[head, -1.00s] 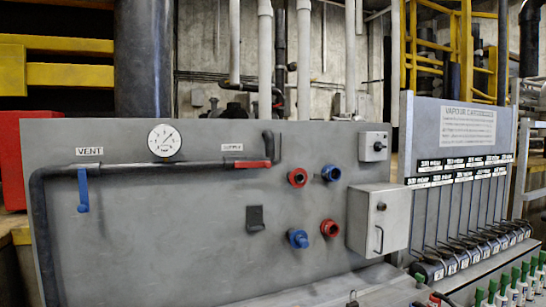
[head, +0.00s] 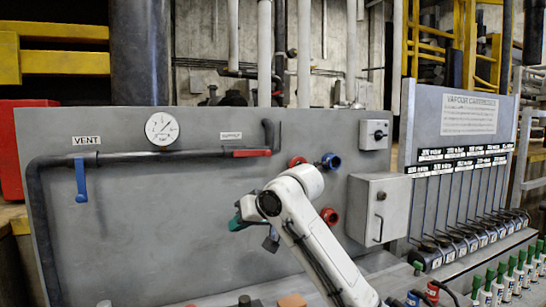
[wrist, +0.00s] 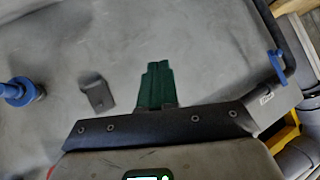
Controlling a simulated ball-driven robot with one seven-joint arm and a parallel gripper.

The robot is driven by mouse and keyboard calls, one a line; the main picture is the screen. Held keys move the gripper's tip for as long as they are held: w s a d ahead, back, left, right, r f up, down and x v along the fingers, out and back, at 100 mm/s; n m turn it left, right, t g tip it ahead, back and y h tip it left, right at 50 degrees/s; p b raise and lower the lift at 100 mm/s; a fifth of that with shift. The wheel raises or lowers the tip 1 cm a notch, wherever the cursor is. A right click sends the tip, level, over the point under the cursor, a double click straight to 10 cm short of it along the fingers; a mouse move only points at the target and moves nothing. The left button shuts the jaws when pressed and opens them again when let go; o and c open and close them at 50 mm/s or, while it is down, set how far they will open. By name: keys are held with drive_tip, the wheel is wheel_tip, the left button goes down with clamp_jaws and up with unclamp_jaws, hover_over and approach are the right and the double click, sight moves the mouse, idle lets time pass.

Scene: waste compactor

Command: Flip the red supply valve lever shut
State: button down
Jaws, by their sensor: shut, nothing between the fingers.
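The red supply valve lever (head: 252,153) lies horizontally along the dark pipe on the grey panel, under the small supply label (head: 231,135). My gripper (head: 237,222) is in front of the panel, below and slightly left of the red lever, apart from it. Its green fingers are closed together and empty, and they show in the wrist view (wrist: 155,85). The red lever does not show in the wrist view.
The blue vent lever (head: 81,180) hangs down at the panel's left; it also shows in the wrist view (wrist: 278,62). A gauge (head: 162,128) sits above the pipe. Red and blue fittings (head: 331,161) and a grey box (head: 379,207) stick out to the right.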

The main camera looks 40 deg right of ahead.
drive_tip(key=d+r+m+h, duration=0.1)
drive_tip(key=d+r, duration=0.4)
drive_tip(key=r, duration=0.4)
drive_tip(key=s+d+r+m+h, duration=0.1)
drive_tip(key=d+r+h, duration=0.1)
drive_tip(key=d+r, duration=0.3)
drive_tip(key=s+d+r+t+h, duration=0.1)
drive_tip(key=d+r, duration=0.4)
drive_tip(key=r, duration=0.7)
drive_tip(key=shift+s+d+r+m+h, duration=0.2)
drive_tip(key=shift+r+m+h, duration=0.1)
drive_tip(key=shift+m, duration=0.1)
drive_tip(key=p, duration=0.4)
approach(254, 154)
drive_tip(key=shift+w+d+f, duration=0.3)
drive_tip(key=shift+w+d, duration=0.15)
drive_tip(key=shift+d, duration=0.3)
drive_tip(key=shift+w+d+f, duration=0.3)
drive_tip(key=shift+w+d, duration=0.15)
drive_tip(key=shift+d, duration=0.25)
drive_tip(key=shift+w+d+f, duration=0.3)
drive_tip(key=shift+w+d, duration=0.15)
drive_tip(key=shift+d, duration=0.3)
